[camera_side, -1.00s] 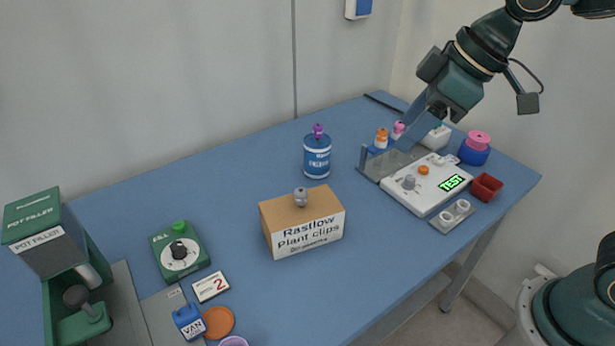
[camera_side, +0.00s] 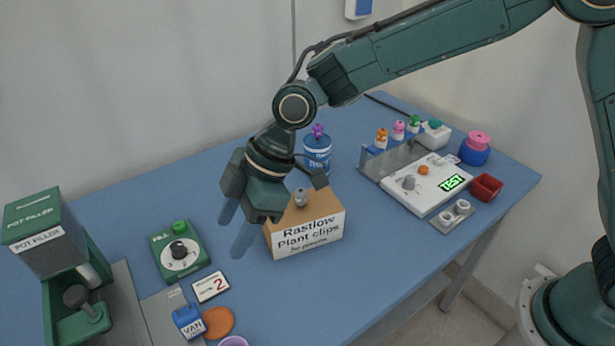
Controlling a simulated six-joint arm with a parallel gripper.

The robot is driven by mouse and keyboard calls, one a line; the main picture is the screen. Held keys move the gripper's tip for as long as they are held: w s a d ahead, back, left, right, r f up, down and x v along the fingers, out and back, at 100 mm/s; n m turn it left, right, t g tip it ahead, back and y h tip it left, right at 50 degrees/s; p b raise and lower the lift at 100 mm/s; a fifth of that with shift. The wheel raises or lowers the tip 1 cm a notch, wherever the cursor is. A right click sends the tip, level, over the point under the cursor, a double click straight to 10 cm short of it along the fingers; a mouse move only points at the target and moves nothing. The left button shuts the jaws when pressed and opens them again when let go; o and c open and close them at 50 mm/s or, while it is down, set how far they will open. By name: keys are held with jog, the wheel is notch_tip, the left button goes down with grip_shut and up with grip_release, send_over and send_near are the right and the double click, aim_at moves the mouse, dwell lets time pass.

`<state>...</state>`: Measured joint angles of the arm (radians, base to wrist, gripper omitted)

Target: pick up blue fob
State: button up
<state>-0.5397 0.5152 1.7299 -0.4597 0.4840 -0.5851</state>
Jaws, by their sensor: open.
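The blue fob (camera_side: 189,321) with a white label reading "VAN" sits at the front left of the blue table, touching or very near an orange-brown disc (camera_side: 219,322). My gripper (camera_side: 234,236) is open and empty. It points down, above and to the right of the fob in the picture, just left of the cardboard box. Its two pale blue fingers are apart, with nothing between them. The fob is fully in view and clear of the fingers.
A cardboard box labelled "Rastlow Plant clips" (camera_side: 308,241) stands right beside my gripper. A green dial box (camera_side: 180,253), a white card with a red 2 (camera_side: 210,287) and a green pot filler (camera_side: 50,235) surround the fob. The table's middle front is clear.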

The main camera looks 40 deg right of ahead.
jog(key=n+g, duration=0.1)
jog(key=n, duration=0.1)
send_near(193, 306)
jog(key=shift+a+f, duration=0.1)
jog(key=shift+f, duration=0.2)
jog(key=shift+x, duration=4.25)
jog(key=shift+a, duration=0.1)
jog(key=shift+x, duration=2.5)
jog(key=shift+a+r, duration=0.1)
jog(key=shift+a, duration=0.1)
jog(key=c, duration=1.1)
